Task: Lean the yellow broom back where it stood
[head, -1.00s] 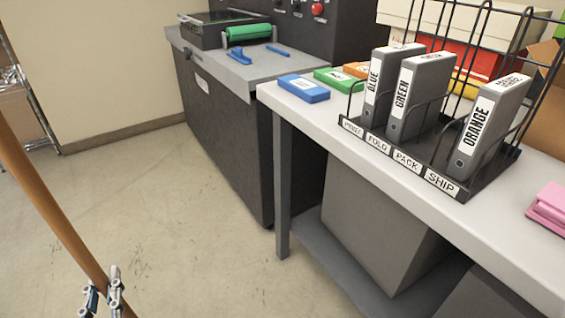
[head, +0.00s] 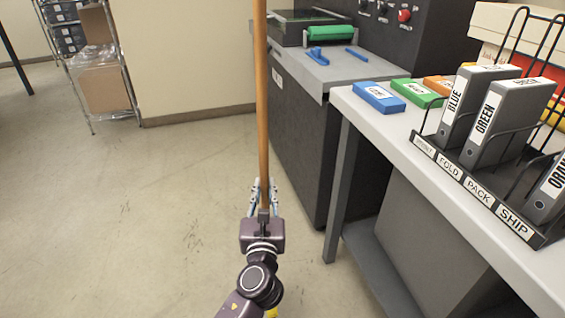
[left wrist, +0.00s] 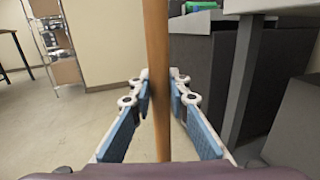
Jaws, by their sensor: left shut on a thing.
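The broom shows as a long brown wooden handle (head: 262,110), standing close to upright in the middle of the head view. Its top runs out of the frame. My left gripper (head: 263,198) is shut on the handle, which also shows between the blue finger pads in the left wrist view (left wrist: 157,85). A small bit of yellow shows below my arm at the bottom of the head view; I cannot tell whether it is the broom's head. My right gripper is not in view.
A dark laminator (head: 325,140) with a green roller (head: 303,33) stands behind the handle. A white table (head: 440,150) with binders (head: 492,122) in a wire rack is on the right. A wire shelf (head: 103,60) stands at the back left by a beige wall. The left floor is clear.

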